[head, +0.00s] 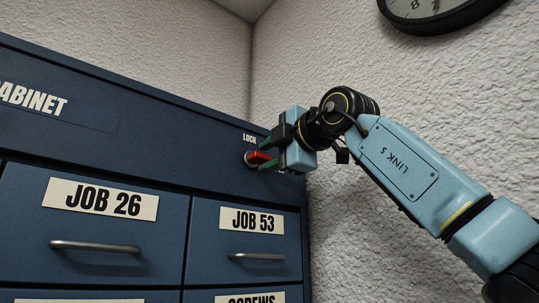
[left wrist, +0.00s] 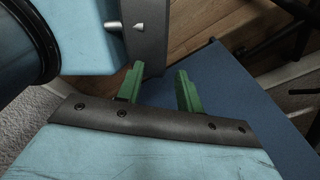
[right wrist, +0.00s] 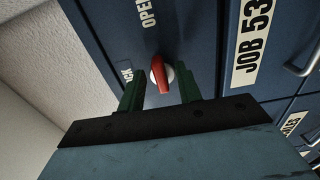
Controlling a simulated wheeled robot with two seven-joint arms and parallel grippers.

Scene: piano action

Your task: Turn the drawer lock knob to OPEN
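The red lock knob (head: 259,157) sits on a pale round base at the upper right of the blue cabinet, below a LOCK label (head: 249,138). In the right wrist view the knob (right wrist: 161,74) shows between the green fingertips of my right gripper (right wrist: 161,88), with gaps on both sides. An OPEN label (right wrist: 148,14) is at the top there. My right gripper (head: 269,159) is open at the knob; I cannot tell how deep the knob sits between the fingers. My left gripper (left wrist: 158,82) is open and empty, outside the head view.
The cabinet front (head: 120,150) carries labelled drawers, JOB 26 (head: 101,199) and JOB 53 (head: 250,219), with bar handles (head: 256,256) below the knob. A white textured wall (head: 430,120) stands to the right, with a clock (head: 435,10). The left wrist view shows a wooden floor (left wrist: 195,30) and a blue surface (left wrist: 235,95).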

